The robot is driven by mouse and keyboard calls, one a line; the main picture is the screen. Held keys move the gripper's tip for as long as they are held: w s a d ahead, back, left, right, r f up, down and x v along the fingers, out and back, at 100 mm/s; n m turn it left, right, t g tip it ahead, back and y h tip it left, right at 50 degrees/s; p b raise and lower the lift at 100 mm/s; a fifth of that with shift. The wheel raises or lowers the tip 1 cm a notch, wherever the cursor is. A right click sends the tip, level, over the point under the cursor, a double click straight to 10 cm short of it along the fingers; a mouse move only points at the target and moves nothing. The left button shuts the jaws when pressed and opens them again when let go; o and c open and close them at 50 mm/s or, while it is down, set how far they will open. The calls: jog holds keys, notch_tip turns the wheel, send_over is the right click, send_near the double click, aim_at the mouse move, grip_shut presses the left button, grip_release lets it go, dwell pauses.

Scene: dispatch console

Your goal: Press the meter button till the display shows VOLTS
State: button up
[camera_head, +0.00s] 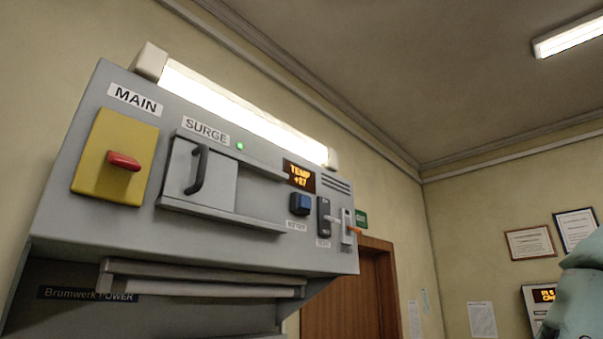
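The grey console (220,235) fills the left half of the view. Its small dark display (299,175) shows TEMP +27 in orange letters. The blue meter button (300,203) sits just below the display, above a small label (296,226) that seems to read METER. Nothing touches the button. A pale teal rounded shape at the lower right edge seems to be part of my own arm. My gripper is not in view.
Close by on the panel are a red MAIN handle (124,161), the SURGE sliding cover (203,175) with a black handle, a dark switch (324,216) and an orange-tipped lever (352,230). A rail (200,282) juts out below. Free air lies right of the console.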

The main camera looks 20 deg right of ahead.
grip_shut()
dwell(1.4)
